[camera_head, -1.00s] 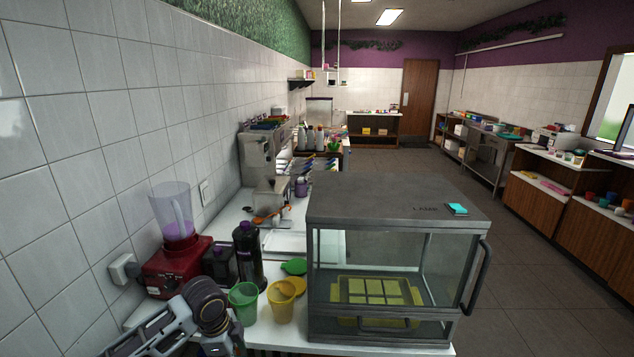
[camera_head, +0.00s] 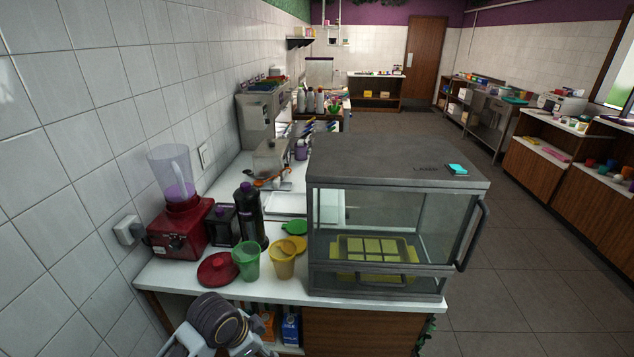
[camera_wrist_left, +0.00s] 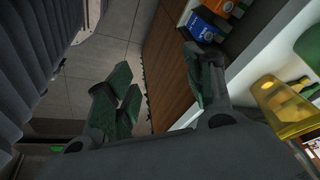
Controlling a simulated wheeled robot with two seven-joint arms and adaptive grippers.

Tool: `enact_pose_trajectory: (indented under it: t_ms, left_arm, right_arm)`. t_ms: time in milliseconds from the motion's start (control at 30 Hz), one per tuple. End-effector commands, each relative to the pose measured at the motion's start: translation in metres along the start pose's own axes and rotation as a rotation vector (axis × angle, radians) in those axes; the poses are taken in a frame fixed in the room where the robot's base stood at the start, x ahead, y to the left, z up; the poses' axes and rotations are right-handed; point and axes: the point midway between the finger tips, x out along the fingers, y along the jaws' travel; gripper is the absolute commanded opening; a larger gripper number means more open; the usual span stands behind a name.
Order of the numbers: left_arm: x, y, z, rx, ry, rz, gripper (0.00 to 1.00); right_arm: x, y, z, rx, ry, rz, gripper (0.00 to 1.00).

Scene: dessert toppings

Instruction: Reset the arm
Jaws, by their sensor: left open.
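My left arm (camera_head: 215,325) comes in at the bottom left of the head view, low in front of the counter's front edge. In the left wrist view my left gripper (camera_wrist_left: 160,90) is open, with its green-padded fingers spread apart and nothing between them. The wooden cabinet front and the floor show behind the fingers. The fingertips cannot be made out clearly in the head view. My right gripper is in neither view.
The white counter (camera_head: 200,286) holds a red blender (camera_head: 180,228), a red lid (camera_head: 218,268), a green cup (camera_head: 246,260), a yellow cup (camera_head: 282,260) and a glass display case (camera_head: 395,170). Blue and orange cartons (camera_head: 290,328) sit on the shelf below. The floor at right is clear.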

Motion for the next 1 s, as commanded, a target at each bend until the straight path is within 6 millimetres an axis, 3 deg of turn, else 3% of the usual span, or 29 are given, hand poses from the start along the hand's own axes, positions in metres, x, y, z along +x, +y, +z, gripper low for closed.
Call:
enact_pose_trajectory:
  t_ms: [367, 700, 1000]
  left_arm:
    - [-0.005, 0.019, 0.029, -0.284, 0.016, -0.051, 0.53]
    - [-0.014, 0.029, 0.071, -0.55, -0.008, -0.117, 0.53]
    - [-0.021, 0.032, 0.099, -0.687, -0.034, -0.163, 0.53]
  right_arm:
    - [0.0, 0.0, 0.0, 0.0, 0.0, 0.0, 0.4]
    - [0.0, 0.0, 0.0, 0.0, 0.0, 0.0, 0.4]
    - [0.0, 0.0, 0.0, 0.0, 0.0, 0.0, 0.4]
